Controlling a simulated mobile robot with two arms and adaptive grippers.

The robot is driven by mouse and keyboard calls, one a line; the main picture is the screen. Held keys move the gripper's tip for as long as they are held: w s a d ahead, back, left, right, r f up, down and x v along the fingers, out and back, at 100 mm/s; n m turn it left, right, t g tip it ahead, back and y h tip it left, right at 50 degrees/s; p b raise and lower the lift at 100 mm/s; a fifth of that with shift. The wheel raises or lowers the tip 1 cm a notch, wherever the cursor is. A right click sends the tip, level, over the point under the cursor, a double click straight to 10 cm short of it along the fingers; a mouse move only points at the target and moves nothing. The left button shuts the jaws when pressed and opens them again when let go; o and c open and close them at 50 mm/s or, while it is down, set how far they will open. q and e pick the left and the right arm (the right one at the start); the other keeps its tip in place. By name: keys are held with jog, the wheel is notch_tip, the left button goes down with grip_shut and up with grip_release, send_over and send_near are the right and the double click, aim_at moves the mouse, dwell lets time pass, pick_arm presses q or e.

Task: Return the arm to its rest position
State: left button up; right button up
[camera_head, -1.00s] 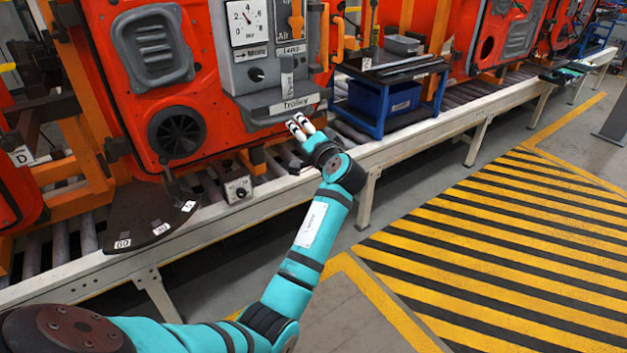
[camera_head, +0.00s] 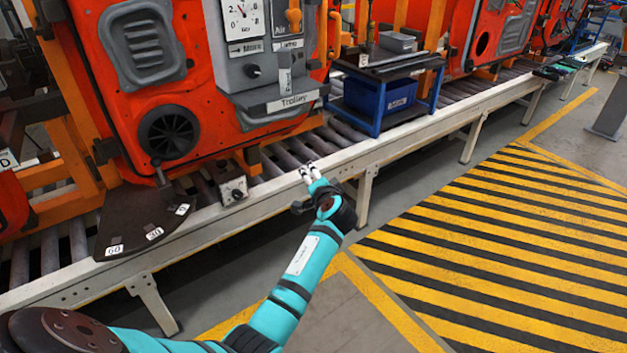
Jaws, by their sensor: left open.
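My left arm, teal with black joints, comes in from the lower left and reaches up to the middle of the view. My left gripper (camera_head: 307,173) is open and empty, with its pale fingertips over the front edge of the roller conveyor (camera_head: 262,192). It is below the grey panel (camera_head: 262,72) with the "Trolley" label and apart from it. My right gripper is not in view.
An orange door (camera_head: 150,70) with a black round speaker (camera_head: 168,135) stands on the conveyor. A dark plate with number labels (camera_head: 140,222) juts out at left. A blue trolley with a bin (camera_head: 385,92) stands right of the panel. Striped floor (camera_head: 510,245) is clear at right.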

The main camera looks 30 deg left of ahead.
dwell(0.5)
pick_arm(q)
jog(key=s+d+f+m+g+h, duration=0.1)
jog(key=s+d+f+h, duration=0.15)
jog(key=f, duration=0.65)
jog(key=s+d+f+m+h, duration=0.1)
jog(key=s+d+f+h, duration=0.15)
jog(key=f, duration=0.75)
jog(key=s+d+f+g+h, duration=0.1)
jog(key=s+d+f+g, duration=0.15)
jog(key=s+f, duration=0.65)
jog(key=s+d+f+g+h, duration=0.1)
jog(key=s+d+f+h, duration=0.15)
jog(key=s+f, duration=0.65)
jog(key=s+d+f+n+g, duration=0.1)
jog(key=s+f, duration=0.4)
jog(key=s, duration=0.7)
jog(key=s+d+f+n+g+h, duration=0.1)
jog(key=s+f, duration=0.5)
jog(key=s, duration=0.6)
jog(key=s+d+f+n+g+h, duration=0.1)
jog(key=s+f, duration=0.5)
jog(key=s, duration=0.6)
jog(key=shift+s+d+f+g, duration=0.3)
jog(key=shift+d+g, duration=0.45)
jog(key=shift+g, duration=0.2)
